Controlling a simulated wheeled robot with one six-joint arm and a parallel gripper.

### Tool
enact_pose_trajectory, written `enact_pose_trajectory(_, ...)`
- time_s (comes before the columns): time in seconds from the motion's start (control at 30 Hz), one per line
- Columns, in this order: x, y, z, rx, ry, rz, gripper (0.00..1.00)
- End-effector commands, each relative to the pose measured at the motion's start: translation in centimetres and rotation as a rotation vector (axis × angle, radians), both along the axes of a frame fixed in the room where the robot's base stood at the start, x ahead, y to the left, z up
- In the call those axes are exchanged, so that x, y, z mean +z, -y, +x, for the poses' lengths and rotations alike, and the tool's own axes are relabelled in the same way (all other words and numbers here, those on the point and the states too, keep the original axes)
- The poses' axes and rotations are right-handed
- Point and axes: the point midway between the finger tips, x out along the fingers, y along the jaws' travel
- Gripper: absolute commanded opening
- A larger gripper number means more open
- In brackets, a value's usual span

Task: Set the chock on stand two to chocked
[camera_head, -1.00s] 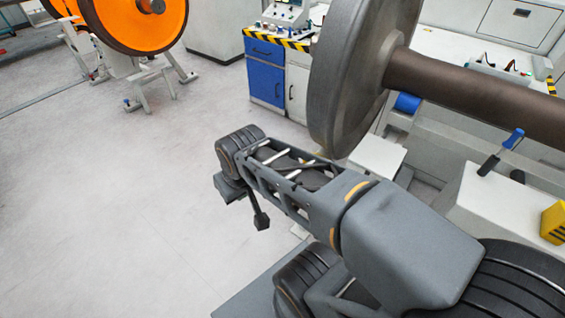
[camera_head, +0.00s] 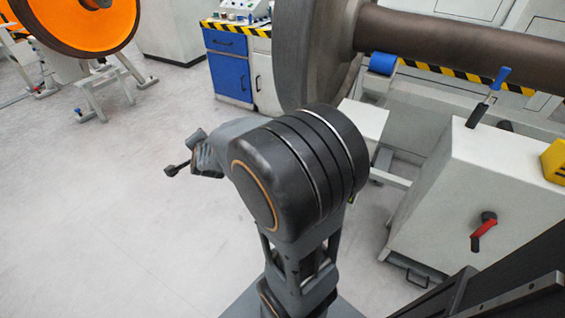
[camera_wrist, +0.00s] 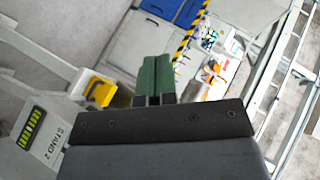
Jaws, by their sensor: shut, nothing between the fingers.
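My gripper (camera_wrist: 156,62) shows in the wrist view as two green fingers side by side, shut with nothing between them. A light grey housing (camera_wrist: 12,150) at the lower left there reads STAND 2 and has a green indicator bar (camera_wrist: 32,127). A yellow block (camera_wrist: 95,88) lies beside it, left of my fingers and apart from them; I cannot tell whether it is the chock. In the head view, a grey cabinet (camera_head: 440,190) at right carries a blue-handled lever (camera_head: 490,95), a red handle (camera_head: 484,228) and a yellow block (camera_head: 556,160) at the picture's edge.
A large grey wheel (camera_head: 310,50) on a brown axle (camera_head: 450,38) hangs over the cabinet side. A blue and white cabinet (camera_head: 228,65) stands behind. An orange wheel (camera_head: 70,15) on a stand is at far left. The floor (camera_head: 90,190) at left is clear.

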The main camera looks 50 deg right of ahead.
Motion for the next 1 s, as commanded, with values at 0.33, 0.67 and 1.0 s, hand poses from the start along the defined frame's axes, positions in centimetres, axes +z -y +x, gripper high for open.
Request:
enact_pose_trajectory(0.33,-14.0,13.2,-3.4,-0.793,0.482,0.034,0.0)
enact_pose_trajectory(0.67,-16.5,15.7,-6.6,-1.002,0.64,-0.046,0.0)
enact_pose_trajectory(1.0,-16.3,15.8,-6.7,-1.004,0.643,-0.049,0.0)
